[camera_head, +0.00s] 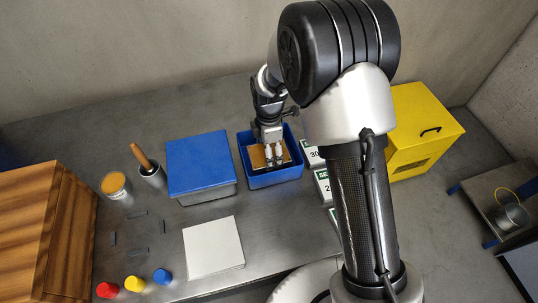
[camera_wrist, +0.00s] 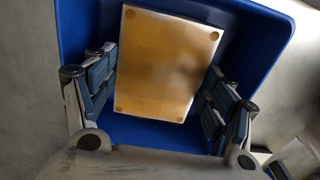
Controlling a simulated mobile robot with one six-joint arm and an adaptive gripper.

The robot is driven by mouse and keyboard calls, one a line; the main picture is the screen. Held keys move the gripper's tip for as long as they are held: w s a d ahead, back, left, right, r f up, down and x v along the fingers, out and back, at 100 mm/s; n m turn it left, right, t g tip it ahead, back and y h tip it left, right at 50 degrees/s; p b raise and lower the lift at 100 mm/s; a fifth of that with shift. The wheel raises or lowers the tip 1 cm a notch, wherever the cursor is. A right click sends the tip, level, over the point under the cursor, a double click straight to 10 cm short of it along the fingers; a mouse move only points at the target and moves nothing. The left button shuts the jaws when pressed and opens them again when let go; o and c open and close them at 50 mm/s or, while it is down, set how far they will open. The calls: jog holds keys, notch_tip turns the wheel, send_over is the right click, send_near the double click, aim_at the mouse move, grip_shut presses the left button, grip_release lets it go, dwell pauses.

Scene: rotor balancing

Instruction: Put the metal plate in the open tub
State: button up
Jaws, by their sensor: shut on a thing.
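The metal plate is a brass-coloured rectangle with a small round mark near its corners. It shows in the wrist view (camera_wrist: 165,65) and, partly behind the fingers, in the head view (camera_head: 257,158). My gripper (camera_head: 273,155) points down at the open blue tub (camera_head: 276,181). In the wrist view, my gripper's fingers (camera_wrist: 158,88) are shut on two opposite sides of the plate. The plate lies within the outline of the tub (camera_wrist: 72,35); I cannot tell whether it touches the bottom.
A grey box with a blue lid (camera_head: 200,160) stands just left of the tub. Green-and-white labelled boxes (camera_head: 323,186) stand to its right, partly behind my arm. A white square slab (camera_head: 213,246) lies in front. A yellow case (camera_head: 424,135) stands at far right.

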jog(key=shift+f, duration=0.9)
jog(key=shift+f, duration=0.2)
jog(key=o, duration=1.6)
notch_tip(320, 180, up, 12)
jog(key=p, duration=0.3)
jog(key=shift+r+p, duration=0.2)
jog(key=shift+p, duration=0.1)
